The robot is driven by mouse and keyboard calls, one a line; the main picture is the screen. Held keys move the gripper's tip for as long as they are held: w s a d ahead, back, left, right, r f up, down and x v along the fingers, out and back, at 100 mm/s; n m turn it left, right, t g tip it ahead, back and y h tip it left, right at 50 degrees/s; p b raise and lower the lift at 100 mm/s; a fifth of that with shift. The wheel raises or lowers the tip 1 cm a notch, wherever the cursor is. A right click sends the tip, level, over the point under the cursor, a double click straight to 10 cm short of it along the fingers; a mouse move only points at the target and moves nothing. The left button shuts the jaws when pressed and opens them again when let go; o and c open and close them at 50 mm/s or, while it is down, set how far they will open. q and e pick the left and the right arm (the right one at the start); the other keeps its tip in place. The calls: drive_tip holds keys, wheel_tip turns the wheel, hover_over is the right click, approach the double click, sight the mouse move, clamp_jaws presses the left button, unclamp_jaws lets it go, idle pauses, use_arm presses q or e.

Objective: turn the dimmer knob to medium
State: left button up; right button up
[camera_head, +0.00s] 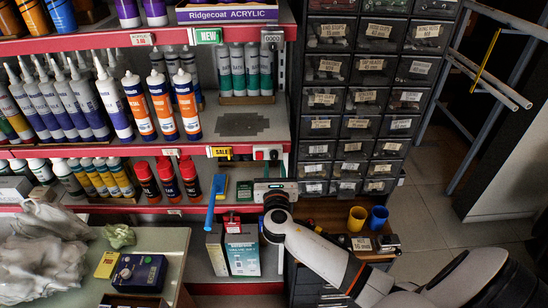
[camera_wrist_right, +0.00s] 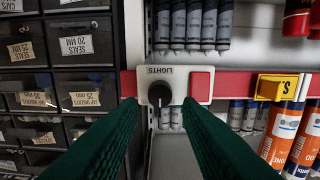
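The light panel (camera_wrist_right: 180,86) is a white plate on the red shelf edge, marked LIGHTS, upside down in the wrist view. It carries a round black dimmer knob (camera_wrist_right: 160,94) and a red square (camera_wrist_right: 201,86). In the head view the panel (camera_head: 268,153) sits above my right gripper (camera_head: 276,184), with its knob too small to make out. In the wrist view my right gripper (camera_wrist_right: 159,104) is open, its two dark green fingers to either side of the knob with gaps between. I cannot tell whether the tips reach knob depth. My left gripper is not in view.
Black parts drawers (camera_head: 358,120) stand right of the panel. A yellow SALE tag (camera_head: 220,152) is on the shelf edge to its left. Orange-white tubes (camera_head: 160,105) stand on the shelf. Yellow and blue cups (camera_head: 357,218) stand on a wooden top below.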

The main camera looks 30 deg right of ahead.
sight(274, 158)
drive_tip(key=shift+x, duration=1.8)
drive_tip(key=c, duration=0.7)
